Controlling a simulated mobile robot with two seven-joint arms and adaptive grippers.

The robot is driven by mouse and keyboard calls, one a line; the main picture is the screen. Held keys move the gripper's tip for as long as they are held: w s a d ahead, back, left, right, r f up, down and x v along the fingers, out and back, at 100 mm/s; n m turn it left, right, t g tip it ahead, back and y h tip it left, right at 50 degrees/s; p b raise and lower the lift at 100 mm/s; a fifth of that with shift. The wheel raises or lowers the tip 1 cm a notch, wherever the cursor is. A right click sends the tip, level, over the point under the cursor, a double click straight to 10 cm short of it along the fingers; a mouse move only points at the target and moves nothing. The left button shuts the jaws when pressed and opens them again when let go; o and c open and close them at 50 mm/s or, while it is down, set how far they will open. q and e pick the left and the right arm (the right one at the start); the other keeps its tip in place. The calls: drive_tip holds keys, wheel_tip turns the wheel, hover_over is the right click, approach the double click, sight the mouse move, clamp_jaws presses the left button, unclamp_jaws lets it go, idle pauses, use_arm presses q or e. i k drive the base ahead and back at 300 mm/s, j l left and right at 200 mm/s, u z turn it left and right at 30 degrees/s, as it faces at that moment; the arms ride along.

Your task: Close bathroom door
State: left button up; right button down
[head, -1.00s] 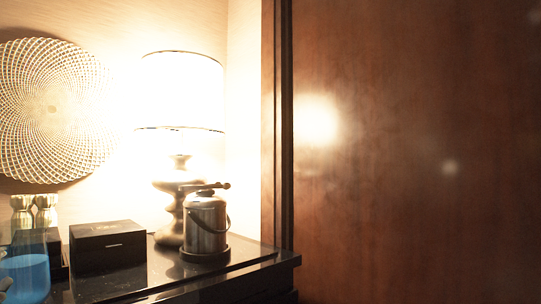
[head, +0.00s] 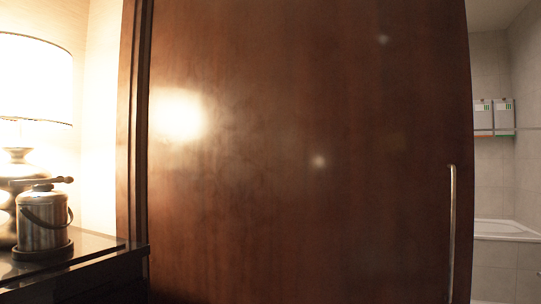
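The bathroom door (head: 300,150) is a large dark brown wooden panel that fills the middle of the head view. A long vertical metal handle (head: 451,235) is on it near its right edge. To the right of that edge is a gap, through which the tiled bathroom (head: 495,185) shows, so the door is not fully shut. Neither of my grippers shows in the head view.
At the left a black counter (head: 100,252) holds a metal ice bucket (head: 43,222) and a lit lamp (head: 35,80). Through the gap are wall dispensers (head: 493,115) and a white tub edge (head: 505,230).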

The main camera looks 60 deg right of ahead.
sight(300, 151)
drive_tip(key=i+j+z, duration=0.15)
drive_tip(key=z, duration=1.5)
drive_tip(key=j+z, duration=1)
